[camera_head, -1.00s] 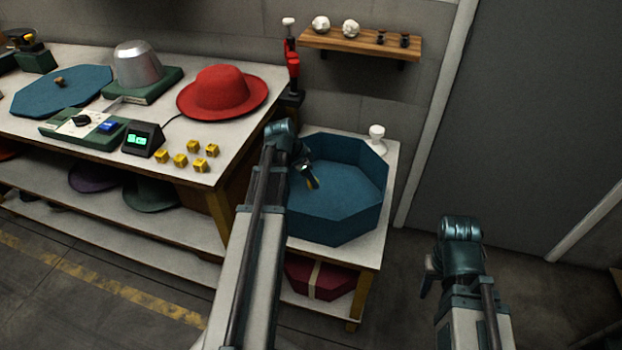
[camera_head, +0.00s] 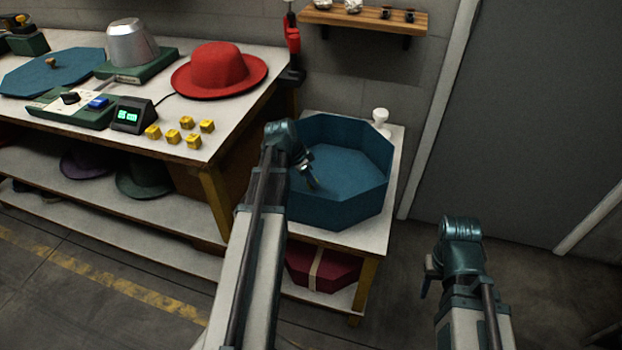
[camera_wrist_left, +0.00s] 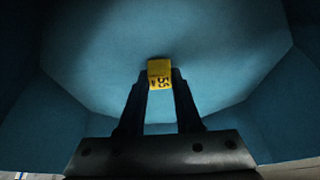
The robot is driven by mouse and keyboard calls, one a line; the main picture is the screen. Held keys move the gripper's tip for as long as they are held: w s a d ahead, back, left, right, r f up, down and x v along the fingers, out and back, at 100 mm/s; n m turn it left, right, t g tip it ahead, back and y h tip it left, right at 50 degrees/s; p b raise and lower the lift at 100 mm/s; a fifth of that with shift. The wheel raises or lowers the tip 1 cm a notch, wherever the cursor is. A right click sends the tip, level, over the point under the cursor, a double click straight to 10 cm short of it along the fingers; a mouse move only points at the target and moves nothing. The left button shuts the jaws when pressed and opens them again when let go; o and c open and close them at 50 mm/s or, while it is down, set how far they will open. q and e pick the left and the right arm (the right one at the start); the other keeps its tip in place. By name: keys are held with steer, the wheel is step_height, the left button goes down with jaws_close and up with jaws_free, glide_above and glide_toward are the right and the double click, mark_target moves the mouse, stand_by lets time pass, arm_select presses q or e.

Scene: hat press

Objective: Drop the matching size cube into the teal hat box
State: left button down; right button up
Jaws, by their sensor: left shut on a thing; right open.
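The teal hat box (camera_head: 345,208) is an open octagonal box on the small white table. My left gripper (camera_head: 310,180) reaches into its left part. In the left wrist view the gripper (camera_wrist_left: 159,88) is shut on a yellow cube (camera_wrist_left: 158,68) with dark markings, held over the box floor (camera_wrist_left: 225,60); the exact gap to the floor is unclear. Several other yellow cubes (camera_head: 187,122) sit on the workbench. The red hat (camera_head: 218,70) lies behind them. My right gripper (camera_head: 430,272) is open, right of the small table, with nothing seen in it.
A small screen (camera_head: 134,115) with green digits, too small to read surely, stands beside the cubes. A teal octagonal lid (camera_head: 52,72) lies far left. A white knob-like piece (camera_head: 380,117) stands behind the box. A dark red box (camera_head: 322,270) is on the shelf below.

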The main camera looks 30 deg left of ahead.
arm_select(q)
steer(key=shift+w+d, duration=0.15)
steer(key=shift+d, duration=0.05)
steer(key=shift+w+f, duration=0.15)
steer(key=shift+f+b, duration=0.5)
steer(key=shift+b, duration=0.1)
steer(key=c, duration=0.5)
jaws_free()
steer(key=shift+r, duration=0.1)
